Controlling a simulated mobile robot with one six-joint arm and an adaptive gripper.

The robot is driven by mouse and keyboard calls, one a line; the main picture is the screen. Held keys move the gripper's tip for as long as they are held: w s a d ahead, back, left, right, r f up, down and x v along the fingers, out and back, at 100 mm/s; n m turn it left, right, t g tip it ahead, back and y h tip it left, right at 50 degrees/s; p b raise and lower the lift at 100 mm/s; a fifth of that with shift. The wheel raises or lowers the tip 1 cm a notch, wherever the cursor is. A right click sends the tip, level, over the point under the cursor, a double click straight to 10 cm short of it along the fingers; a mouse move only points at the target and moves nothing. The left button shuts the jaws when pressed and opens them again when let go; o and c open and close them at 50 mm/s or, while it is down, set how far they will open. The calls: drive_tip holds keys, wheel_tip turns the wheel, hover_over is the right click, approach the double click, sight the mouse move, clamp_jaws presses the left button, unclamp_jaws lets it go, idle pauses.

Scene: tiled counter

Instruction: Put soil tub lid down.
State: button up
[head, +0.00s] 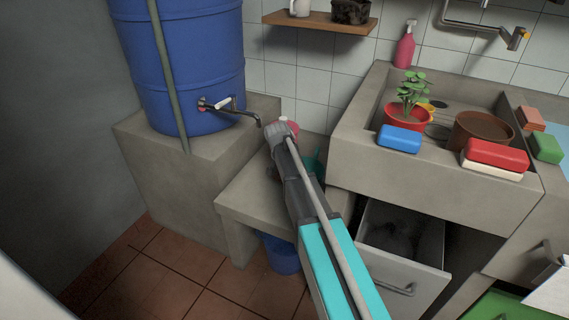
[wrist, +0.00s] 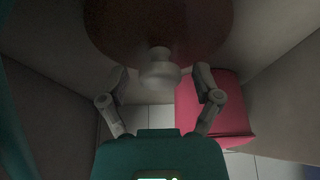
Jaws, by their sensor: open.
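A round reddish-brown lid (wrist: 200,30) with a pale knob (wrist: 158,72) fills the top of the wrist view. I take it as the soil tub lid. My gripper (wrist: 160,76) is open, with one finger on each side of the knob and a gap to both. In the head view my gripper (head: 278,130) is over the low concrete ledge between the blue barrel and the sink. It hides most of what is there. A pinkish thing (head: 291,126) shows behind it; I cannot tell whether it is the lid.
A pink-red block (wrist: 215,105) is at the right in the wrist view. The blue barrel (head: 185,65) with its tap stands left of my gripper. The concrete sink (head: 350,135) is at the right, holding pots. A drawer (head: 400,275) is open below it. A blue bucket (head: 280,255) is under the ledge.

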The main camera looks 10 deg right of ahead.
drive_tip(key=shift+r, duration=0.1)
drive_tip(key=p+v, duration=0.3)
drive_tip(key=shift+r, duration=0.25)
drive_tip(key=p+v, duration=0.8)
drive_tip(key=shift+r, duration=0.3)
drive_tip(key=shift+s, duration=0.1)
idle(0.4)
drive_tip(key=shift+p, duration=0.3)
